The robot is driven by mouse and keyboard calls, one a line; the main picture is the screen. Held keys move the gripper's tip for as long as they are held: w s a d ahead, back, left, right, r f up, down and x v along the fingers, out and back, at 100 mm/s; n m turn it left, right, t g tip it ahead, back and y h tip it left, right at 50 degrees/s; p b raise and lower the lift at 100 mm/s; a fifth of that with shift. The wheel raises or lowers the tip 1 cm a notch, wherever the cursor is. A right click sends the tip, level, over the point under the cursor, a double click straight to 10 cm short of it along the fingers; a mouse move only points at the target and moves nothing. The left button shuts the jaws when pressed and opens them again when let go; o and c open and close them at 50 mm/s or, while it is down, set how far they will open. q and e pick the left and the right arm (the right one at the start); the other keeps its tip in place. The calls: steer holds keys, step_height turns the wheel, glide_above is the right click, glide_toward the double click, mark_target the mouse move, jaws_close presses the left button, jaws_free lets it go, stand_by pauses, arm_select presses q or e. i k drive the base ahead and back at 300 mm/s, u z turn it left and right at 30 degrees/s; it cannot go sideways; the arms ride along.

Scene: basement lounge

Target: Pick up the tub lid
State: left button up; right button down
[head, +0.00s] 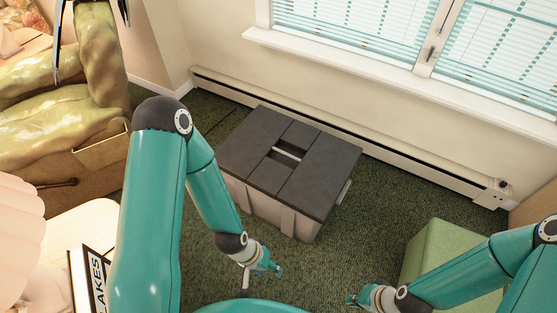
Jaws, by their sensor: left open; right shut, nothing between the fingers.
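The tub lid (313,187) is dark grey with a recessed slot in its middle. It sits flat on the light grey tub (263,207), which stands on the green carpet near the wall. My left gripper (262,284) is open and empty, low in front of the tub and apart from it. My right gripper (351,299) is shut with nothing in it, at the bottom of the view to the right of the left one. The tub's far side is hidden under the lid.
A baseboard heater (400,154) runs along the wall behind the tub, below a window sill (350,72). A green block-shaped seat (436,248) stands at right. A yellow-green sofa (70,115) and a book (92,285) are at left. Carpet between tub and seat is clear.

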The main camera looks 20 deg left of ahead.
mark_target(305, 168)
steer(key=z, duration=0.1)
steer(key=i, duration=0.9)
steer(key=u, duration=0.05)
